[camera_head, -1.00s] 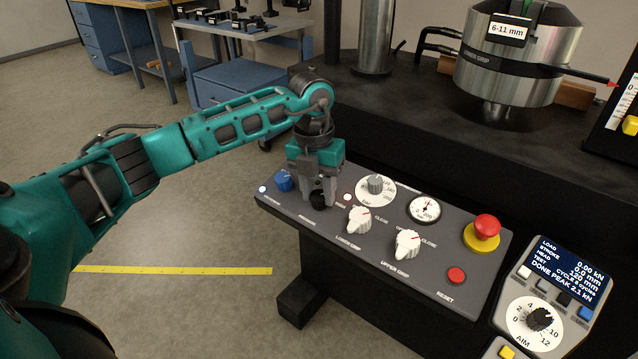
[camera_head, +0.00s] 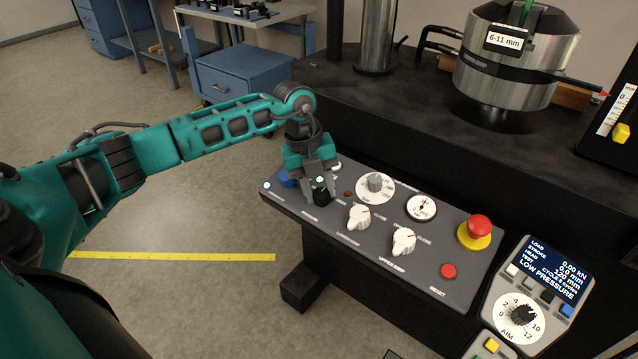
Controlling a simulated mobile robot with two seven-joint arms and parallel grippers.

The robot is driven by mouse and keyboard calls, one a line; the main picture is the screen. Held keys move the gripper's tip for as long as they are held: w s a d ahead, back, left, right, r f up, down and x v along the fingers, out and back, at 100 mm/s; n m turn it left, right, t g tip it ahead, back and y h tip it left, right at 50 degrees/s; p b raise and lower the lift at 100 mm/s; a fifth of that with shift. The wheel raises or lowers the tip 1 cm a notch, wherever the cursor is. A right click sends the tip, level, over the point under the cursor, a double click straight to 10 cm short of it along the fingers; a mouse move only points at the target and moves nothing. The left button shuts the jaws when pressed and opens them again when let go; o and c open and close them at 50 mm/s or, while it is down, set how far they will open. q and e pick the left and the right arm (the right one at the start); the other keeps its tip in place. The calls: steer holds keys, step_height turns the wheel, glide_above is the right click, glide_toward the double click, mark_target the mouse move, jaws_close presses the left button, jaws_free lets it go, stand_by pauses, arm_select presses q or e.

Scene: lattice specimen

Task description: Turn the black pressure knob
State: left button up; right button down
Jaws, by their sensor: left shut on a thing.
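The black pressure knob (camera_head: 321,195) sits near the left end of the sloping grey control panel (camera_head: 425,275). My left gripper (camera_head: 320,197) reaches down from above, its two fingers shut around this knob. The fingers hide the knob's sides, and I cannot read its exact angle. A small round pressure gauge (camera_head: 421,208) with a white face is on the panel to the right. The display (camera_head: 550,270) at the right reads LOW PRESSURE on its bottom line. My right gripper is not in view.
A blue knob (camera_head: 286,179) is close to the left of my gripper, partly hidden. A grey dial knob (camera_head: 375,182) and two white grip knobs (camera_head: 359,217) (camera_head: 403,241) stand to the right. Farther right are a red emergency button (camera_head: 479,227) and a red reset button (camera_head: 448,271).

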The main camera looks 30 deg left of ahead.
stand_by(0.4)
arm_select(q)
steer(key=o, duration=1)
steer(key=shift+o, duration=0.2)
steer(key=p+v, duration=0.1)
steer(key=v, duration=1.2)
